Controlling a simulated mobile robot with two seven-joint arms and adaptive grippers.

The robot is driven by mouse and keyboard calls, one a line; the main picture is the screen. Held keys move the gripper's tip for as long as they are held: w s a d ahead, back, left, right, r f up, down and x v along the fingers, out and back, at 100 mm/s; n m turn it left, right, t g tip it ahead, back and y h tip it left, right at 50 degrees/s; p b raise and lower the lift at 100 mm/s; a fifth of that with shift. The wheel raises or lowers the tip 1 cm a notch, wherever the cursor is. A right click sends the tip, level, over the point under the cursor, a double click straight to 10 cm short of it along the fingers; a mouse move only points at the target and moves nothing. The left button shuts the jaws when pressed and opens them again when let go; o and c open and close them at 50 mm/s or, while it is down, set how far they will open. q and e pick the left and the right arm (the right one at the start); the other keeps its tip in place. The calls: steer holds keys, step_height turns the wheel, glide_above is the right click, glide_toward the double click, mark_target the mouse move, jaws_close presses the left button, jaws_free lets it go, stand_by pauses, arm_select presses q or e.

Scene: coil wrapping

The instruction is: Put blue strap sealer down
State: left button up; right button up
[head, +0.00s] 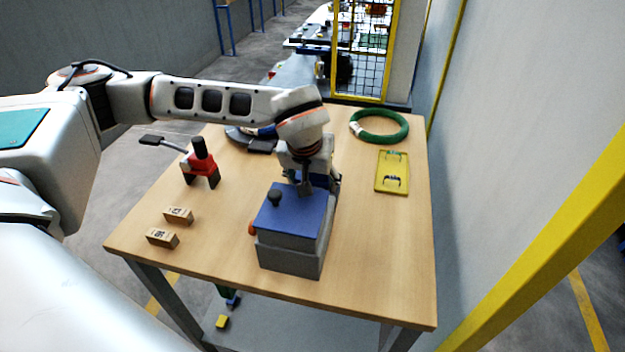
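The blue strap sealer (291,212) has a flat blue top with a dark knob and a grey lower body. It is upright at the front middle of the wooden table (375,265). I cannot tell whether its base touches the tabletop. My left gripper (318,184) points down at the sealer's back edge, very close to it or touching it. Its fingertips are partly hidden, so I cannot tell whether they are closed on the sealer. My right gripper is not in view.
A red tool with a black handle (199,164) stands left, behind two wooden blocks (178,215). At the back are a dark object (243,137), partly hidden by my arm, and a green coil (380,138). The front right tabletop is clear.

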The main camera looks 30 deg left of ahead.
arm_select(q)
steer(key=shift+o, duration=0.2)
steer(key=shift+d+f, duration=0.15)
steer(key=shift+d, duration=0.1)
steer(key=shift+r, duration=0.2)
steer(key=a+p+v, duration=0.1)
steer(key=v, duration=1.1)
steer(key=shift+d+r, duration=0.35)
steer(key=shift+r, duration=0.15)
